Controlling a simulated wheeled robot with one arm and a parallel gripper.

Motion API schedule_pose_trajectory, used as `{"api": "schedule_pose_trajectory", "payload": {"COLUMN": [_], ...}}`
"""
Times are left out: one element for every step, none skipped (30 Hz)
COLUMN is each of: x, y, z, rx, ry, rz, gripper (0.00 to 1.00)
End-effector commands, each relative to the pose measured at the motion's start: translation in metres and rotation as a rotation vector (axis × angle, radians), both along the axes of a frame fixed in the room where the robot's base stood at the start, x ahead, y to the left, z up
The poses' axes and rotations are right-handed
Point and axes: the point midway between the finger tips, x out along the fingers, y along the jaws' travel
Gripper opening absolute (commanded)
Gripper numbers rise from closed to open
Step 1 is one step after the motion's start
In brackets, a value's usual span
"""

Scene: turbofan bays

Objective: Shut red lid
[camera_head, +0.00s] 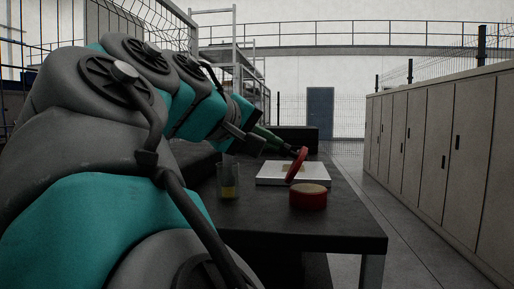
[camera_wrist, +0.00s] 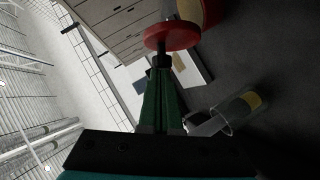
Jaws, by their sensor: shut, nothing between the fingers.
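The red lid (camera_head: 297,165) is a round disc, raised and steeply tilted just behind and above the round red container (camera_head: 308,199). The container stands on the dark table with its top uncovered, showing a tan inside. I cannot tell whether the lid is joined to its rim. My gripper (camera_head: 292,152) has green fingers, shut and empty, with their dark tips at the lid's upper part. In the wrist view the fingertips (camera_wrist: 161,60) overlap the near edge of the lid (camera_wrist: 175,37); contact is unclear. Part of the container (camera_wrist: 211,12) shows beyond the lid.
A clear glass (camera_head: 228,181) with yellow contents stands on the table to the left, below my arm. A white flat tray (camera_head: 268,181) lies behind the container. The table (camera_head: 345,222) is bare to the right. Grey cabinets (camera_head: 440,140) line the right side.

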Motion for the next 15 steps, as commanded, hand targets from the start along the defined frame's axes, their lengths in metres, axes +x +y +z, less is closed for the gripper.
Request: {"api": "schedule_pose_trajectory", "payload": {"x": [0.0, 0.0, -0.001, -0.001, -0.001, -0.002, -0.002, -0.002, -0.002, -0.003, -0.003, -0.003, -0.003, -0.004, -0.004], "y": [-0.004, -0.007, -0.01, -0.012, -0.015, -0.018, -0.021, -0.023, -0.027, -0.029, -0.032, -0.036, -0.039, -0.041, -0.044], "z": [0.001, 0.002, 0.003, 0.003, 0.003, 0.004, 0.004, 0.004, 0.004, 0.004, 0.004, 0.003, 0.003, 0.002, 0.002], "rx": [0.046, 0.074, 0.111, 0.141, 0.17, 0.207, 0.235, 0.263, 0.302, 0.329, 0.359, 0.397, 0.426, 0.453, 0.491], "ry": [-0.003, -0.006, -0.009, -0.012, -0.014, -0.017, -0.019, -0.022, -0.025, -0.027, -0.03, -0.032, -0.034, -0.036, -0.039], "rz": [0.002, 0.002, 0.003, 0.003, 0.003, 0.003, 0.003, 0.003, 0.003, 0.003, 0.002, 0.002, 0.001, 0.002, 0.001], "gripper": [0.0, 0.0, 0.0, 0.0, 0.0, 0.0, 0.0, 0.0, 0.0, 0.0, 0.0, 0.0, 0.0, 0.0, 0.0]}}
